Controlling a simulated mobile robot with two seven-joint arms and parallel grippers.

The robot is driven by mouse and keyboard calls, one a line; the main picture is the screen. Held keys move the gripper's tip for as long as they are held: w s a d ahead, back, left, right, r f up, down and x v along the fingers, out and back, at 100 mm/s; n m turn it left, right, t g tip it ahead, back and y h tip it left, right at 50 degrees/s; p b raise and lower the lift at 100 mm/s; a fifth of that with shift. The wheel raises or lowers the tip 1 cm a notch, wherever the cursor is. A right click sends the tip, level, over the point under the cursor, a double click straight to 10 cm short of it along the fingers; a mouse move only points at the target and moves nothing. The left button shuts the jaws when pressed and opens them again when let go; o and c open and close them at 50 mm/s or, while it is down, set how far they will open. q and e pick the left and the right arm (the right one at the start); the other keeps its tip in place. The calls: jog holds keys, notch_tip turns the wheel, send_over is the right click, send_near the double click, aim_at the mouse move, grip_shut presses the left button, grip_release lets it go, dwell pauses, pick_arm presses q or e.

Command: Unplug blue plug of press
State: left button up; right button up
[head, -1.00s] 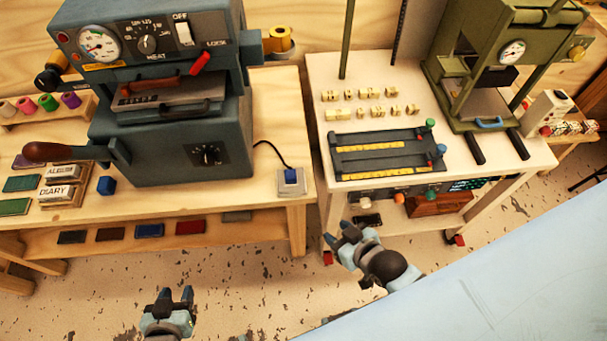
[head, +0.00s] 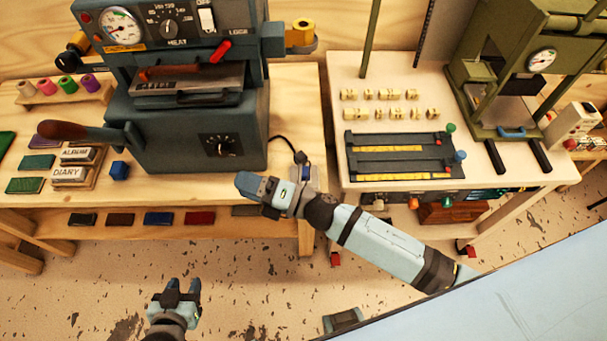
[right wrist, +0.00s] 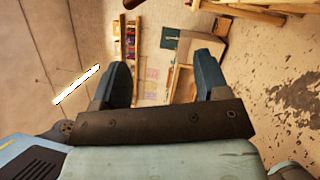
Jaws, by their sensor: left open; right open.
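The grey press (head: 185,120) stands on the left wooden table. Its black cable (head: 284,140) runs from its right side down to the blue plug (head: 307,173) at the table's right front corner. My right gripper (head: 253,187) is open and points left, appearing in front of the table edge just left of the plug. In the right wrist view its fingers (right wrist: 163,80) are apart with nothing between them. My left gripper (head: 183,288) is open and empty, low over the floor.
A lower shelf (head: 120,229) holds several flat pieces. The white cart (head: 338,110) with a green press (head: 515,80) stands right, beyond a narrow gap.

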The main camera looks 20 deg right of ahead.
notch_tip(320, 180, down, 8)
jog(key=a+n+g+h+b, duration=0.2)
jog(key=n+g+h, duration=0.3)
jog(key=n+g, duration=1.5)
jog(key=w+d+f+n+t+h, duration=0.1)
jog(key=w+d+n+t+h, duration=0.2)
jog(key=w+d+n+h, duration=0.1)
jog(key=w+d+f+n+t+h, duration=0.2)
jog(key=w+d+n+t+h, duration=0.1)
jog(key=d+n, duration=0.4)
jog(key=w+d+f+n+t+h, duration=0.1)
jog(key=w+d+n+t+h, duration=0.1)
jog(key=w+d+n+h, duration=0.2)
jog(key=shift+w+d+f+n+t+h, duration=0.15)
jog(key=shift+w+d+n, duration=0.1)
jog(key=shift+d, duration=0.3)
jog(key=shift+w+d+n+t+h, duration=0.1)
jog(key=shift+w+d+n, duration=0.2)
jog(key=shift+d, duration=0.2)
jog(key=shift+w+d+f+n+t+h, duration=0.15)
jog(key=shift+w+d+n, duration=0.1)
jog(key=shift+d, duration=0.3)
jog(key=shift+r, duration=0.1)
jog(key=shift+s+b, duration=0.1)
jog(key=shift+b, duration=0.2)
